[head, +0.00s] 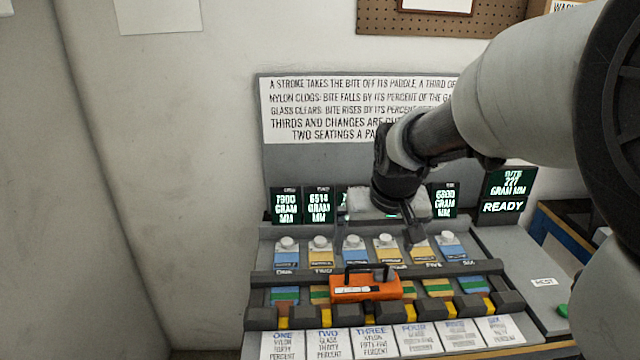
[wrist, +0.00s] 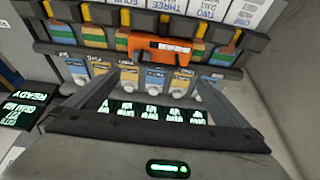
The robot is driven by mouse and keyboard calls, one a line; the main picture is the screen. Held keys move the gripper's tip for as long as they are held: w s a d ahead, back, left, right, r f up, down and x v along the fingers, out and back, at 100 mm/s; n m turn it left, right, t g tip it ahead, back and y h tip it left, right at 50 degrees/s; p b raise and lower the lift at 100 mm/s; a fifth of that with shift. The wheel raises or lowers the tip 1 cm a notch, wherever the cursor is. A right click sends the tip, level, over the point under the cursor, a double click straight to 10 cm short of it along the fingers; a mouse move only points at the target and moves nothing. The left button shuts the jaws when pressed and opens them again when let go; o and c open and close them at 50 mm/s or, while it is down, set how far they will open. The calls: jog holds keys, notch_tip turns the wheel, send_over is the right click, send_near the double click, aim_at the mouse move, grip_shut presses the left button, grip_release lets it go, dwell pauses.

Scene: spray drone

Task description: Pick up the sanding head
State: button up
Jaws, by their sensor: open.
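The sanding head is most likely the orange block (head: 352,292) with a dark arched handle on top. It rests across the dark rail of the paddle rack, near its middle. It also shows in the wrist view (wrist: 172,52), top centre, beyond my fingers. My gripper (head: 383,230) is open and empty, above and behind the orange block, pointing down over the row of knobs. In the wrist view my fingers (wrist: 160,84) are spread apart with nothing between them. The gripper and the block do not appear to touch.
The rack (head: 262,318) holds several blue and yellow paddles with white knobs, and numbered cards along its front. Small green-lit displays (head: 318,205) stand behind, with a READY screen (head: 503,207) at right. A sign board (head: 345,105) rises at the back. Space above the block looks clear.

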aim_at(368, 266)
jog(key=b+x, duration=0.2)
jog(key=x, duration=1.1)
jog(key=shift+d, duration=0.15)
jog(key=shift+r, duration=0.1)
jog(key=c, duration=2.1)
